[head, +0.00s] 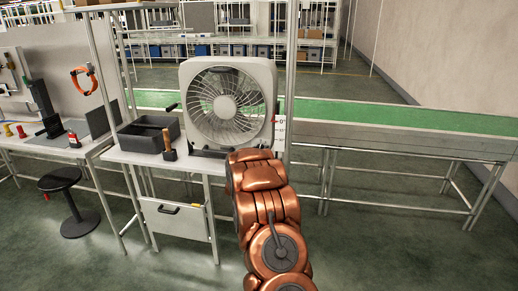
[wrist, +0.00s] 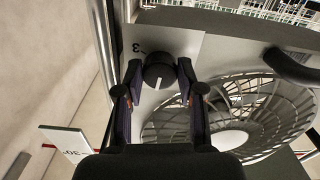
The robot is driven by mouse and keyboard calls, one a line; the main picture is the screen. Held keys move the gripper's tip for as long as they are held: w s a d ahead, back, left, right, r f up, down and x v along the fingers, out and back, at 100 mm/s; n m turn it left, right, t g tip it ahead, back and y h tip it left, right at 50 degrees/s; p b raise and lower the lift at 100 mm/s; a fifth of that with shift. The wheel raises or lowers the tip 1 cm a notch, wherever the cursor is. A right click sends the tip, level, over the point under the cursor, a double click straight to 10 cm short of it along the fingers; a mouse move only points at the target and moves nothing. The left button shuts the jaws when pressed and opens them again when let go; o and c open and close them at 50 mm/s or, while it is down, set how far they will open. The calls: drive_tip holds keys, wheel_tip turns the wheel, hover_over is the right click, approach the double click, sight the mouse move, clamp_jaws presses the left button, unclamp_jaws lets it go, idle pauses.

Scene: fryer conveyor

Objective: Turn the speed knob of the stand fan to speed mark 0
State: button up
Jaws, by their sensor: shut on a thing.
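The stand fan (head: 225,105), a pale box-shaped fan with a round grille, stands on the work table; its grille (wrist: 235,115) also shows at right in the wrist view. The speed knob (wrist: 158,68) is round and dark with a white pointer line, which points toward the bottom of the wrist view. A mark reading 3 (wrist: 138,48) shows at the knob's upper left; other marks are hidden or unreadable. My gripper (wrist: 160,77) is shut on the knob, one finger on each side. In the head view my arm hides the knob and gripper.
A dark open bin (head: 148,136) and a small wooden-handled item (head: 168,146) stand left of the fan. A green conveyor (head: 400,115) runs behind and to the right. A white post rises beside the fan. A white sign (wrist: 66,140) shows at lower left in the wrist view.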

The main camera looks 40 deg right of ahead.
drive_tip(key=shift+n+p, duration=0.35)
drive_tip(key=shift+n, duration=0.25)
drive_tip(key=o, duration=1.1)
drive_tip(key=shift+o, duration=0.2)
drive_tip(key=v, duration=1.2)
drive_tip(key=shift+w+a+r, duration=0.1)
